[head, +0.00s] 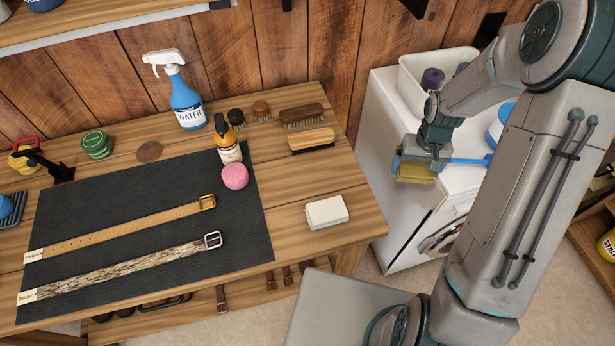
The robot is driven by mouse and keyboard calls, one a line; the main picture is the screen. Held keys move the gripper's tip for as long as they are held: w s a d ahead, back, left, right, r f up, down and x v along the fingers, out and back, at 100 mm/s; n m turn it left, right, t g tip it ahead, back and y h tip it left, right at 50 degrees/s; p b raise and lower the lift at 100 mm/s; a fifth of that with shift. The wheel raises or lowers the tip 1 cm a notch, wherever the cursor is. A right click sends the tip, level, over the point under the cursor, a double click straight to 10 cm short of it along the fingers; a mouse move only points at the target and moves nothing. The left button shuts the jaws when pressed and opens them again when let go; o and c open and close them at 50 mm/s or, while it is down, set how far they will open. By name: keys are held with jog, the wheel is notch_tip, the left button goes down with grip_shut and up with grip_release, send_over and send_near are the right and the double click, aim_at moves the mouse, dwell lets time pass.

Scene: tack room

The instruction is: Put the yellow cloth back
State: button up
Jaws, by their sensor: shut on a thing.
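The yellow cloth (416,173) is a small folded pad in the head view, right of the workbench. My gripper (423,160) is shut on it from above, and its jaws cover the cloth's upper part. The cloth appears over the near left part of the white cabinet top (460,180). I cannot tell whether it touches that surface or hangs above it.
A white bin (408,88) with purple rolls stands at the cabinet's back. A blue-handled item (470,161) lies beside my gripper. The workbench (310,255) holds a black mat (140,225) with two belts, a pink sponge (235,176), a white block (327,212), brushes and bottles.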

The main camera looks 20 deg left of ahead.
jog(key=s+a+r+n+b, duration=0.35)
jog(key=s+a+n, duration=0.4)
jog(key=n, duration=0.65)
jog(key=s+a+r+n+b, duration=0.35)
jog(key=s+a+n, duration=0.45)
jog(key=n, duration=0.5)
jog(key=p, duration=0.1)
send_over(316, 179)
notch_tip(316, 179, down, 6)
jog(key=shift+s+r, duration=0.1)
jog(key=shift+f+p, duration=0.5)
jog(key=shift+f, duration=1.55)
jog(key=shift+f, duration=0.1)
